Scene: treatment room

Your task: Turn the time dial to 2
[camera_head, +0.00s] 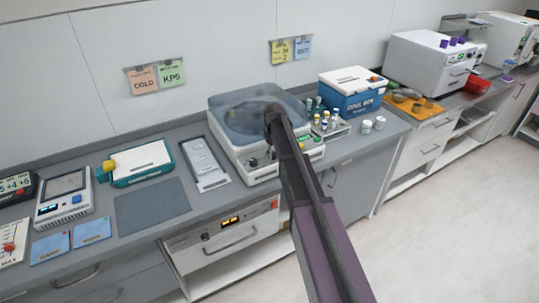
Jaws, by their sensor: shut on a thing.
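A white benchtop machine (237,154) with a clear bluish domed lid (235,112) stands at the middle of the counter; the lid looks closed. Its front panel has dark knobs, one (253,162) left of my arm and another (268,156) close beside the arm. A small green-lit display shows just right of the arm. I cannot read dial marks or tell which knob is the time dial. My arm reaches up across the machine's front and hides part of the panel. My gripper is hidden behind the arm, so its fingers and what they touch do not show.
Right of the machine stand vials in a rack (338,131), two small jars and a blue-and-white cool box (351,95). To its left lie a grey tray (204,163) and a dark mat (152,205). A yellow wall note (282,51) seems to show a 2.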

